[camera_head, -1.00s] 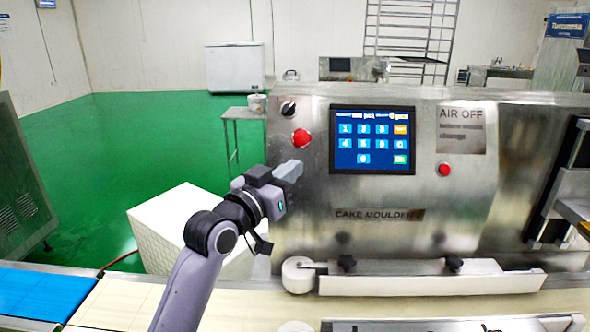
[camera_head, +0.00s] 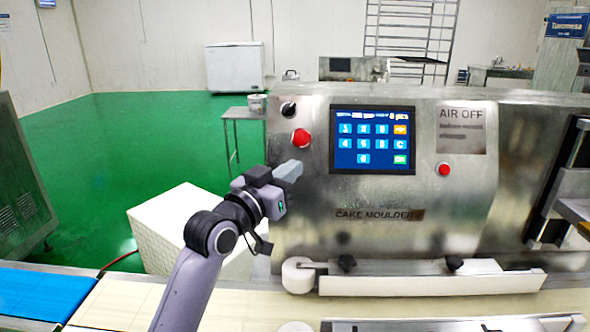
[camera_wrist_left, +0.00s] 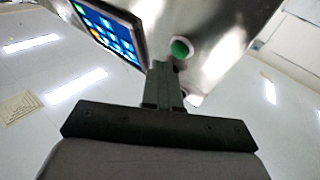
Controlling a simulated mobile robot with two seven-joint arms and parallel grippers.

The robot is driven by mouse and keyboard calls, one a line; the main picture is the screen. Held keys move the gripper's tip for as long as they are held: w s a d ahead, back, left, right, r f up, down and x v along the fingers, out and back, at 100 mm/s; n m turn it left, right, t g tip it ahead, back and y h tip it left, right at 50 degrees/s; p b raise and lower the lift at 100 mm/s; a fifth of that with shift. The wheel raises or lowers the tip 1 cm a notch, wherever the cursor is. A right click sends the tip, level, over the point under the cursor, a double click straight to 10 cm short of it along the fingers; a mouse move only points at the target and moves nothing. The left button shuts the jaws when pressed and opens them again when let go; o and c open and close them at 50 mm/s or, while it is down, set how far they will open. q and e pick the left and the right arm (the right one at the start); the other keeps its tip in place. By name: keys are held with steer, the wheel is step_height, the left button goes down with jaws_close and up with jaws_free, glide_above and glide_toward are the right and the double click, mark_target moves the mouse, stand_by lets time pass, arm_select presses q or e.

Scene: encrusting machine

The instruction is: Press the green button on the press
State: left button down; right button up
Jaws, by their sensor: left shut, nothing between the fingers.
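The press (camera_head: 470,215) is a steel machine with a sloped front panel, labelled CAKE MOULDER. The green button (camera_wrist_left: 180,48) shows in the left wrist view, just beyond the fingertips, with the touchscreen (camera_wrist_left: 108,32) to its left. In the head view I see no green push button; my left gripper may hide it. My left gripper (camera_head: 289,171) is shut and empty, with its tips in front of the panel, left of the touchscreen (camera_head: 372,140) and below a red button (camera_head: 301,138). Its fingers (camera_wrist_left: 163,85) also show in the wrist view. I cannot tell whether they touch the button.
A black knob (camera_head: 288,108) sits above the red button. Another red button (camera_head: 444,169) is right of the screen. A white box (camera_head: 160,225) stands left of the press. A conveyor belt (camera_head: 115,303) and a white roller (camera_head: 298,275) lie in front.

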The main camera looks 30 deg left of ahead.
arm_select(q)
steer(key=shift+w, duration=0.1)
steer(key=shift+w+a+f, duration=0.15)
steer(key=shift+w, duration=0.1)
stand_by(0.3)
steer(key=shift+w+a+f, duration=0.15)
steer(key=shift+w+f, duration=0.05)
steer(key=shift+w, duration=0.15)
stand_by(0.8)
steer(key=shift+s+d+r+p, duration=0.3)
steer(key=shift+s+p, duration=0.35)
steer(key=shift+p, duration=0.1)
